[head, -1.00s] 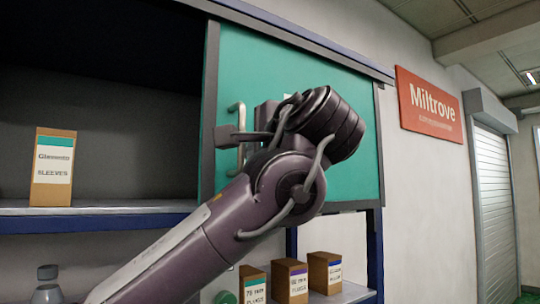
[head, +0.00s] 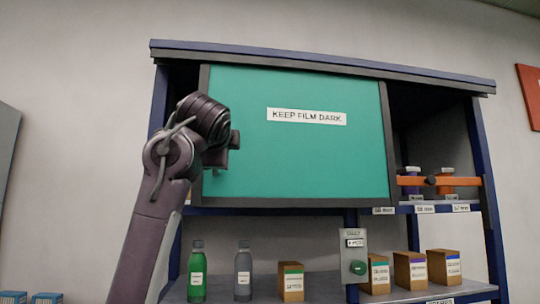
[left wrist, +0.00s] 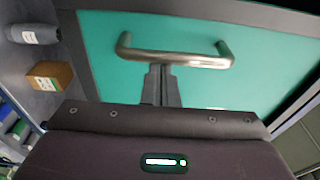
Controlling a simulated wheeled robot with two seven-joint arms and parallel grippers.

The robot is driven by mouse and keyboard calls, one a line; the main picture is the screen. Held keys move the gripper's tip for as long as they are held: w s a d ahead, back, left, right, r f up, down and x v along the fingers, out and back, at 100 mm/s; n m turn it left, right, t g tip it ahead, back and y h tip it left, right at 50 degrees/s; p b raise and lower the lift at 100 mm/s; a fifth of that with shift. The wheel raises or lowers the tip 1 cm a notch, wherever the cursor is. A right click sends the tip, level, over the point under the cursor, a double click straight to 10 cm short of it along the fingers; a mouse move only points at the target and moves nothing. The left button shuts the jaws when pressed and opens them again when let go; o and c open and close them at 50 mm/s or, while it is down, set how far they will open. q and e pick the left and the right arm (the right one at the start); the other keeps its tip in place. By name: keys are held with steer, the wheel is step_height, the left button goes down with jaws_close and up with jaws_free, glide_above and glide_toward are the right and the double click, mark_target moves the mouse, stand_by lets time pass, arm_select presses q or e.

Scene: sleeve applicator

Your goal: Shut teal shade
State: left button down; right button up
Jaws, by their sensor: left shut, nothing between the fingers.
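The teal shade (head: 300,150) is a framed sliding panel labelled "KEEP FILM DARK". In the head view it covers the left and middle of the upper shelf, with a narrow dark gap at its left and a wide opening at its right. My left gripper (head: 233,141) is at the shade's left part and hides the handle there. In the left wrist view, the metal bar handle (left wrist: 190,60) crosses the teal face (left wrist: 270,65). My right gripper is out of view.
The right opening shows an orange item (head: 440,181). Below are a green bottle (head: 197,273), a grey bottle (head: 243,275), several brown boxes (head: 410,270) and a grey plate with a green knob (head: 354,267). Blank wall lies left of the cabinet.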

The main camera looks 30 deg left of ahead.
arm_select(q)
steer(key=s+a+b, duration=0.1)
steer(key=s+a, duration=0.5)
steer(key=a, duration=0.3)
steer(key=shift+s+a, duration=0.15)
steer(key=shift+s, duration=0.1)
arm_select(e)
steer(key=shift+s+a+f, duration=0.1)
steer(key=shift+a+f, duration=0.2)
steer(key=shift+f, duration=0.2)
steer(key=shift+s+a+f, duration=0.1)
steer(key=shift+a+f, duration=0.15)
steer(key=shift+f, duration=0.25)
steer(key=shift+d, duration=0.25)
arm_select(q)
steer(key=shift+w, duration=0.1)
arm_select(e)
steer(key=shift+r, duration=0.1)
